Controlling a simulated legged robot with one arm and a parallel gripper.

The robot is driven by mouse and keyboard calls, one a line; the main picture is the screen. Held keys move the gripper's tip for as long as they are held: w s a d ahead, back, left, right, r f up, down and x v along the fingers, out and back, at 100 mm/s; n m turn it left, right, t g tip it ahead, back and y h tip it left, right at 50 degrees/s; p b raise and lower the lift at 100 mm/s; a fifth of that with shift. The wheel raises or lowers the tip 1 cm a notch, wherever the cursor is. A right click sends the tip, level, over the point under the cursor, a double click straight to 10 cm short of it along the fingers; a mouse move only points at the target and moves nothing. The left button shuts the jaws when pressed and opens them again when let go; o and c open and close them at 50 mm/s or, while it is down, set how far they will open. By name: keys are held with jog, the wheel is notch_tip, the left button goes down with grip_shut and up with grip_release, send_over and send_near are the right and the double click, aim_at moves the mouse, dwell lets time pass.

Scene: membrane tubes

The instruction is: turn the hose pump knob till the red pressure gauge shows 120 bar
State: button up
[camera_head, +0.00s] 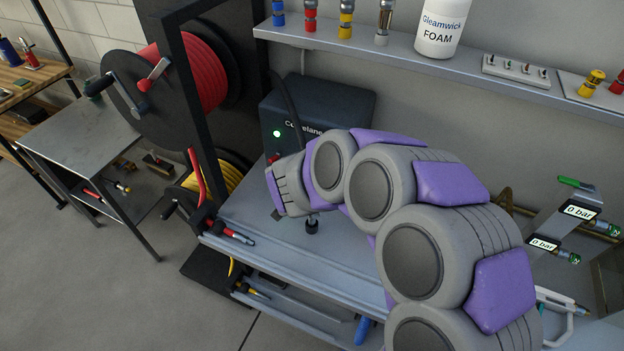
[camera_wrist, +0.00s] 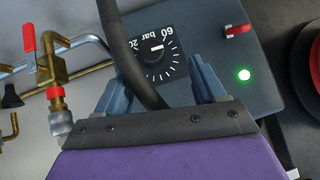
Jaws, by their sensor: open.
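The hose pump is a dark box (camera_head: 335,108) under the shelf, with a lit green lamp, partly hidden by my arm. In the wrist view its face (camera_wrist: 205,40) shows a black round knob (camera_wrist: 151,53) with a white pointer line, on a dial with white ticks and the printed words "60" and "bar". My gripper (camera_wrist: 158,72) is open, its two blue-grey fingers on either side below the knob. Contact with the knob cannot be seen. In the head view my gripper (camera_head: 283,190) is in front of the box, its fingertips unclear. I cannot make out a red pressure gauge.
A dark hose (camera_wrist: 122,45) crosses the wrist view beside the dial, passing between my fingers. Brass pipes with a red lever (camera_wrist: 29,37) stand at left. Two displays (camera_head: 581,211) at right read 0 bar. A red hose reel (camera_head: 190,75) stands left; the bench (camera_head: 345,250) is mostly clear.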

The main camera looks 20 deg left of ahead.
jog(key=d+b+x, duration=0.1)
jog(key=b+x, duration=0.1)
jog(key=x, duration=0.7)
jog(key=shift+w, duration=0.25)
jog(key=shift+d+r, duration=0.2)
jog(key=shift+d, duration=0.55)
jog(key=shift+c, duration=2)
jog(key=shift+s+a+f, duration=0.1)
jog(key=shift+a+f, duration=0.15)
jog(key=shift+a, duration=0.4)
jog(key=c, duration=0.4)
jog(key=shift+d+r, duration=0.1)
jog(key=shift+d, duration=0.05)
jog(key=shift+c, duration=1.3)
